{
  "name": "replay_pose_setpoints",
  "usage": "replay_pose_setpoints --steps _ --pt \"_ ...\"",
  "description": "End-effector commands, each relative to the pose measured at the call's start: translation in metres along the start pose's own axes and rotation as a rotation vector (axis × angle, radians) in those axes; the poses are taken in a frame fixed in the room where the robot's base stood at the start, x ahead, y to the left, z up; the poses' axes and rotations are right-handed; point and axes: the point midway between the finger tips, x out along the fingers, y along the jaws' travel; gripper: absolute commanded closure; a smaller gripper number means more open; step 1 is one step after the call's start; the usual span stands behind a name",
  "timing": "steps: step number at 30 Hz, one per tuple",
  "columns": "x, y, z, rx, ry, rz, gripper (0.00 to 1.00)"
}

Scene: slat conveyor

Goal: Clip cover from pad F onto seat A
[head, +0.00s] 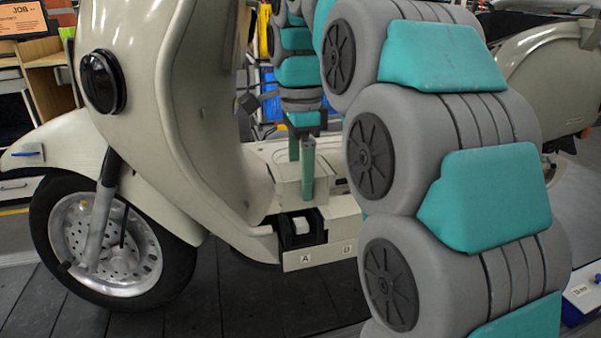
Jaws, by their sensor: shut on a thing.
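My gripper (302,178) points down above the scooter's footboard, with its green fingers shut on a cream, box-shaped cover (287,188). The near finger lies against the cover's front; the far finger's tip is hidden behind it. Seat A (301,232) is a dark opening with a small white block in it, above the plate marked A. The cover is just above seat A and slightly behind it in the picture; I cannot tell whether they touch. Pad F is not in view.
A cream scooter (205,120) stands on a dark slatted floor (240,300). A second marked plate (346,249) is right of A. My own grey and teal arm fills the right and hides part of the footboard. Another cream scooter body (545,75) stands behind right.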

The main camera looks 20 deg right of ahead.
Motion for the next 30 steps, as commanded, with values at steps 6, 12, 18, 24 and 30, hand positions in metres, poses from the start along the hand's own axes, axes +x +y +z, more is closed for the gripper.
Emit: replay_pose_setpoints --steps 6,12,18,24,30 --pt "0.004 0.000 0.000 0.000 0.000 0.001 0.76" --pt "0.011 0.001 0.000 0.000 0.000 0.002 0.76" --pt "0.020 0.001 0.000 0.001 0.000 0.002 0.76" --pt "0.029 0.000 0.000 0.000 0.000 -0.002 0.76" --pt "0.037 0.000 0.000 0.000 0.000 -0.002 0.76"
